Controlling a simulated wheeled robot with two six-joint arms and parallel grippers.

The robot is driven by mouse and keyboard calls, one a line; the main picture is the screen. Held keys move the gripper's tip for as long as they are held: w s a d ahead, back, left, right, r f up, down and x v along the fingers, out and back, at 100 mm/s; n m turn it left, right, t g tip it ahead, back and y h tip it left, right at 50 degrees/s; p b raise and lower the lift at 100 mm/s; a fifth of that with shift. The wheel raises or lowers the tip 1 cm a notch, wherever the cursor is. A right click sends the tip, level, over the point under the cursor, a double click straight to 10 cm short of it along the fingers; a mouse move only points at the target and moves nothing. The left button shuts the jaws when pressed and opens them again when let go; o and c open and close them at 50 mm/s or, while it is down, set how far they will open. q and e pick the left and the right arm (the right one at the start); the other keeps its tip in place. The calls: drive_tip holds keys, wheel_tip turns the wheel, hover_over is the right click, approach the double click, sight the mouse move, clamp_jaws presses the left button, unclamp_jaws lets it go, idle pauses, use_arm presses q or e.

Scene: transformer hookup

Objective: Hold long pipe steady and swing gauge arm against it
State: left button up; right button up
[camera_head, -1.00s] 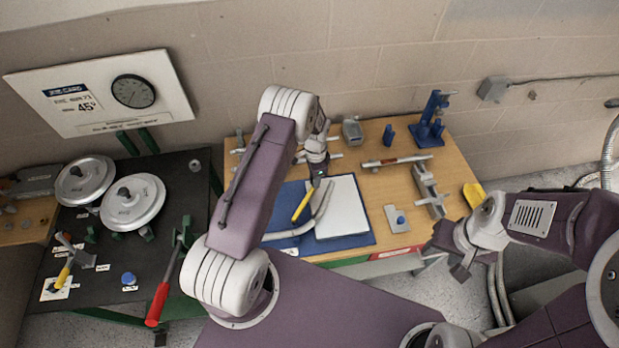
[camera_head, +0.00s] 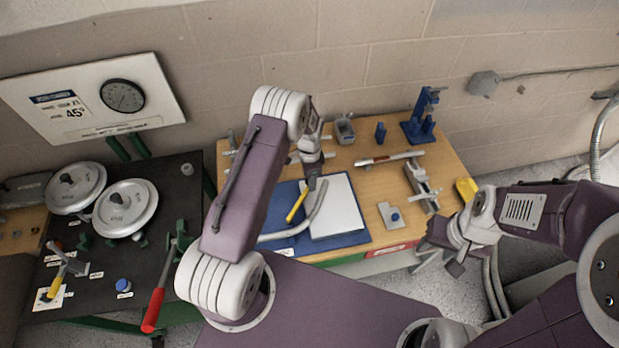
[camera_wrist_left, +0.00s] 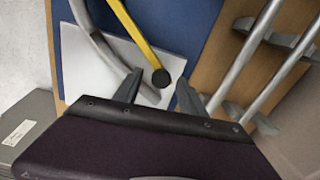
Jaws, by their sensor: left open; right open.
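My left gripper (camera_head: 312,183) is open above the blue mat (camera_head: 345,241). In the left wrist view its two fingers (camera_wrist_left: 157,93) are spread with the black end of a yellow bar (camera_wrist_left: 137,36) between and beyond them; I cannot tell if they touch it. A bent grey pipe (camera_wrist_left: 97,42) lies beside the yellow bar on the mat and white sheet. Two long straight pipes (camera_wrist_left: 268,79) rest on supports at the right of the wrist view. Which part is the gauge arm, I cannot tell. My right gripper (camera_head: 446,262) is open and empty off the bench's right front.
The wooden bench (camera_head: 365,184) holds a grey clamp (camera_head: 422,184), a blue stand (camera_head: 421,117) and a metal plate (camera_head: 391,215). The black table (camera_head: 98,255) at left carries round discs (camera_head: 126,208) and a red-handled lever (camera_head: 155,308). A sign with a dial (camera_head: 123,96) stands behind.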

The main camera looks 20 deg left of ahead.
use_arm(q)
wheel_tip(320, 180, up, 9)
drive_tip(key=b, duration=0.3)
